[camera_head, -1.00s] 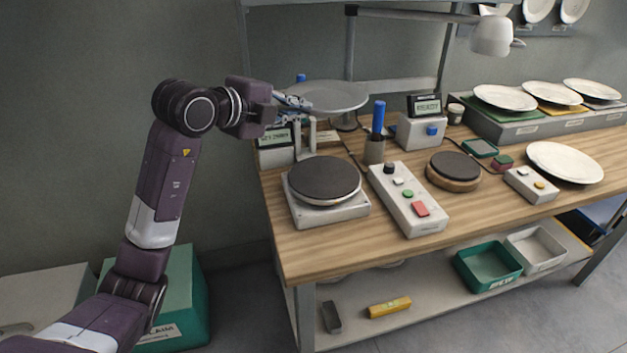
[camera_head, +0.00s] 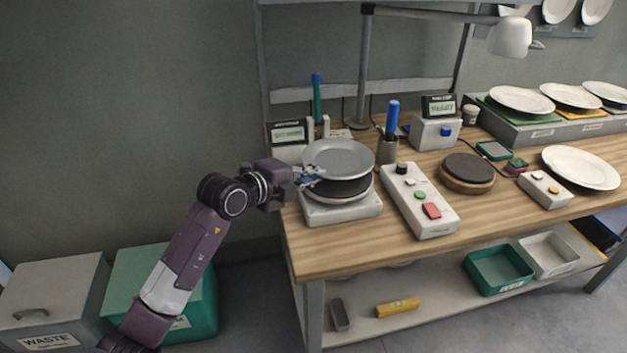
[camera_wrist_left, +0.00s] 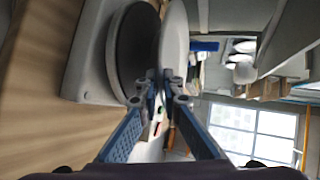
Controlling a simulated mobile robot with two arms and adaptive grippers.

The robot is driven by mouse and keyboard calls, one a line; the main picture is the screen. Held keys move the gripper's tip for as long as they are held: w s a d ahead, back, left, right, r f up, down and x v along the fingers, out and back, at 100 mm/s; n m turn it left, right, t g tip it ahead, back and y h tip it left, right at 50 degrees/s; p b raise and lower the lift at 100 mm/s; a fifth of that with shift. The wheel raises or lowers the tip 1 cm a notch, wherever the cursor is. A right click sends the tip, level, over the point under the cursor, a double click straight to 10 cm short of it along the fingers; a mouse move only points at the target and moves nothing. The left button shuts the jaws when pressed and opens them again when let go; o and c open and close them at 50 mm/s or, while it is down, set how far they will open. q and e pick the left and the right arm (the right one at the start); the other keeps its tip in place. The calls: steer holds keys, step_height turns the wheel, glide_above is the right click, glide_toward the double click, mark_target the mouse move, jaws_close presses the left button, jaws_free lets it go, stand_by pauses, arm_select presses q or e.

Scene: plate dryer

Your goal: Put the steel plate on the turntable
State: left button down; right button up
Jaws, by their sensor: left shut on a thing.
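The steel plate (camera_head: 338,157) is a grey round plate held by its near-left rim in my left gripper (camera_head: 308,178), which is shut on it. The plate is just above the turntable, a dark round disc (camera_head: 341,188) on a pale square base (camera_head: 343,207). In the head view the plate covers the far part of the disc. In the left wrist view the plate (camera_wrist_left: 175,40) shows edge-on beside the disc (camera_wrist_left: 134,50), with a narrow dark gap between them, and my left gripper's fingertips (camera_wrist_left: 160,90) pinch its rim. My right gripper is not in view.
A control box with buttons (camera_head: 421,200) stands just right of the turntable. A display (camera_head: 290,138) and a pen cup (camera_head: 387,150) are behind it. A second dark disc on wood (camera_head: 467,172) and a white plate (camera_head: 580,167) are farther right.

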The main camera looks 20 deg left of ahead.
arm_select(q)
steer(key=shift+f, duration=0.75)
steer(key=c, duration=2.6)
jaws_free()
steer(key=shift+f, duration=0.25)
steer(key=o, duration=0.5)
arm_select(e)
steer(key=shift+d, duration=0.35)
arm_select(q)
steer(key=shift+s, duration=0.15)
steer(key=b+v, duration=0.1)
steer(key=v, duration=1.1)
steer(key=shift+r, duration=0.15)
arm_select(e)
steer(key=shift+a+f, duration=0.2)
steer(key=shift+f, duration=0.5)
arm_select(q)
steer(key=shift+d, duration=0.1)
